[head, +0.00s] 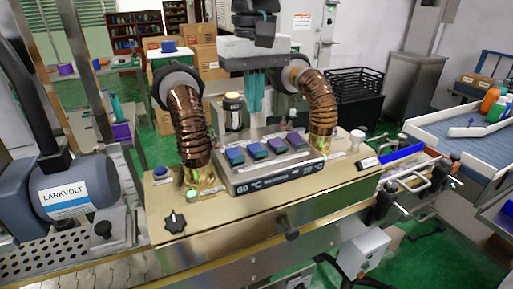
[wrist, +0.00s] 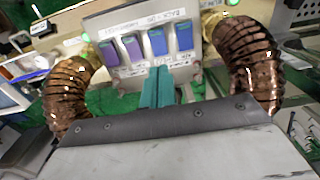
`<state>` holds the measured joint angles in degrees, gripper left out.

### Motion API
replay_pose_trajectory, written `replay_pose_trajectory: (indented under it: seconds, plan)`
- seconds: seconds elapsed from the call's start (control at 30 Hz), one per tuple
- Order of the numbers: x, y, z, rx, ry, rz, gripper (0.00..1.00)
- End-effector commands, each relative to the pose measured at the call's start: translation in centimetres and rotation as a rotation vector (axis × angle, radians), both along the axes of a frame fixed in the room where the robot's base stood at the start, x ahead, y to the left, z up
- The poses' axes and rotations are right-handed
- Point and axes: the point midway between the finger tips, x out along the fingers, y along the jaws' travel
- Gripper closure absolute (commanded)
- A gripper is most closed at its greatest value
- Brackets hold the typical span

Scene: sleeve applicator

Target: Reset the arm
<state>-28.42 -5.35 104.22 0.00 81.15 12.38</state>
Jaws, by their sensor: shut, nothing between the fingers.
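My gripper (head: 256,108) hangs over the far side of the control panel (head: 238,187), between two copper hoses. Its teal fingers are together with nothing between them. They also show in the wrist view (wrist: 158,88), pointing at the panel below its row of switches. The panel has blue rocker switches (head: 235,157) at the left and purple ones (head: 297,140) at the right in the head view. In the wrist view the order is reversed, with a purple switch (wrist: 110,52) leftmost and a blue one (wrist: 184,36) rightmost. I cannot tell whether the fingertips touch anything.
The left copper hose (head: 188,125) and right copper hose (head: 320,105) rise close on either side of my gripper. A black star knob (head: 175,222) and green button (head: 193,196) sit on the brass deck. A blue-grey motor (head: 75,190) stands left, a conveyor (head: 460,130) right.

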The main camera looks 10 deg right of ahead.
Motion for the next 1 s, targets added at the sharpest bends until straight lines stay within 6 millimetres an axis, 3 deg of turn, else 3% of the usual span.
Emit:
replay_pose_trajectory:
  seconds: [0.17,0.27,0.47,0.7,0.83,1.0]
  plan:
    - [0.1,0.1,-0.2,0.003,-0.006,0.021,1.0]
    - [-0.9,-0.5,-2.3,-0.009,0.016,0.052,1.0]
    - [-6.1,-7.3,-5.8,-0.008,0.016,0.034,1.0]
    - [-14.4,-16.0,-10.4,0.004,-0.027,-0.094,1.0]
    - [-17.8,-18.7,-12.3,0.009,-0.059,-0.179,1.0]
    - [-19.6,-20.3,-12.6,0.012,-0.104,-0.262,1.0]
